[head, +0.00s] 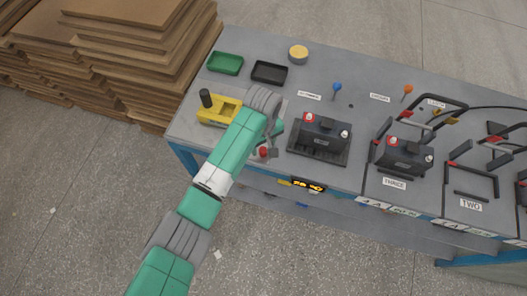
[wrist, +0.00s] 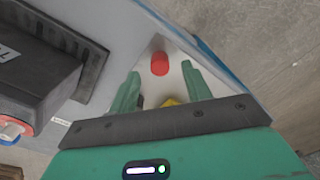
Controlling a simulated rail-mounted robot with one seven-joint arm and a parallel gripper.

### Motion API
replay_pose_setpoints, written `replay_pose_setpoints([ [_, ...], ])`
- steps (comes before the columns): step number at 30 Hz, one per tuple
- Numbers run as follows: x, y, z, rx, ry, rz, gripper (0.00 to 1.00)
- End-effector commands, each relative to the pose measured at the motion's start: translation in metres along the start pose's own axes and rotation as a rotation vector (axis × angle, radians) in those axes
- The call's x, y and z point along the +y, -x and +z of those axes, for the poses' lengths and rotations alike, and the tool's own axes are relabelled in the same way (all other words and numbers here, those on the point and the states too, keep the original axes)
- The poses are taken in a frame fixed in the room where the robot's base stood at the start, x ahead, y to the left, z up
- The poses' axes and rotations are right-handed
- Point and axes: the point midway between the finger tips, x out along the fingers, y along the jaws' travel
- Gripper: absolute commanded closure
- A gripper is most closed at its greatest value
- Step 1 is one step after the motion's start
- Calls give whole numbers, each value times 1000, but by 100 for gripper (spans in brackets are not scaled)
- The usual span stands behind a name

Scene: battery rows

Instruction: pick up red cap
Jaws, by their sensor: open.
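The red cap (head: 263,152) stands near the front edge of the table, on a pale plate. In the wrist view the red cap (wrist: 160,63) shows as a small red cylinder ahead of my gripper. My gripper (wrist: 160,72) is open, with one green finger on each side of the cap's line in that view. The gap between the fingers looks empty. In the head view my arm partly hides the area around the cap, and I cannot tell if a finger touches it.
A black battery (head: 324,133) on a dark tray stands right of the cap. A yellow device (head: 217,110) is to the left. Green (head: 226,63) and black (head: 269,72) trays and a yellow round piece (head: 298,53) lie behind. Stacked boards (head: 140,45) stand beyond the table's left edge.

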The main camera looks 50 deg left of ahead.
Motion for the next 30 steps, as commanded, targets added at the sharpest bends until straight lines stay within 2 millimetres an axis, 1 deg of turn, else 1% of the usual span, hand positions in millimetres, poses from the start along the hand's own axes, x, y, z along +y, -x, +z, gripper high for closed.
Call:
replay_pose_setpoints([
  [1,0,-11,0,0,0,-2,52],
  [3,0,-17,0,0,0,0,52],
  [6,0,-20,0,0,-1,0,52],
  [11,0,-20,0,0,-1,1,52],
  [12,0,-19,0,0,-1,1,60],
  [14,0,-19,0,0,-1,1,71],
  [15,0,-19,0,0,-1,1,79],
  [17,0,-19,0,0,-2,1,91],
  [18,0,-19,0,0,-2,1,99],
  [26,0,-19,0,0,-2,1,99],
  [30,1,-10,1,0,-2,3,99],
])
